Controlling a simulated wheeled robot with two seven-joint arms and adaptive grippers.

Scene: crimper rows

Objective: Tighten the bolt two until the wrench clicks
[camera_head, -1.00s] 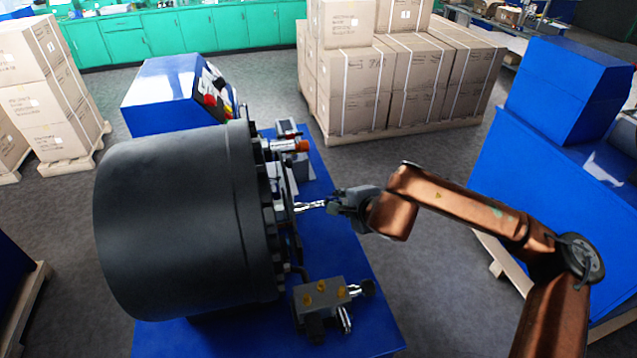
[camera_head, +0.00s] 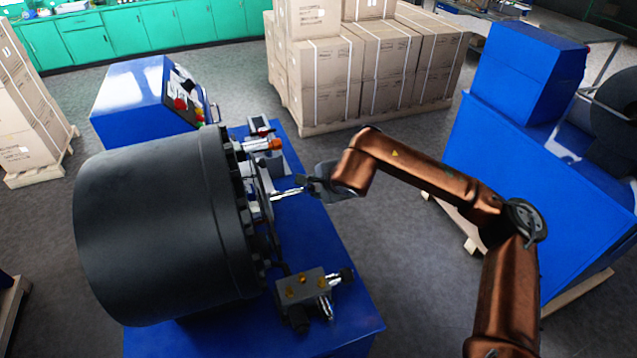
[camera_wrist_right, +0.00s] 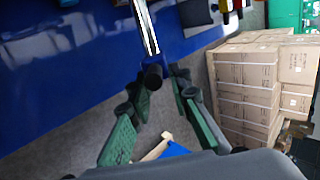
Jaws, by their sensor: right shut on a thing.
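The wrench (camera_head: 287,193) is a slim chrome shaft that reaches from my right gripper (camera_head: 306,186) leftward to the flange face of the big black drum (camera_head: 150,225). In the right wrist view the chrome wrench (camera_wrist_right: 147,30) has a dark handle end between the green-padded fingers of my right gripper (camera_wrist_right: 160,84). That gripper is shut on the wrench. Dark bolts (camera_head: 256,268) line the drum's flange rim. Which one is bolt two, and whether the wrench head sits on a bolt, I cannot tell. My left gripper is out of view.
The drum stands on a blue base (camera_head: 340,325). Stacked cartons (camera_head: 375,75) stand behind. Another blue machine (camera_head: 545,150) is at right. Grey floor lies between.

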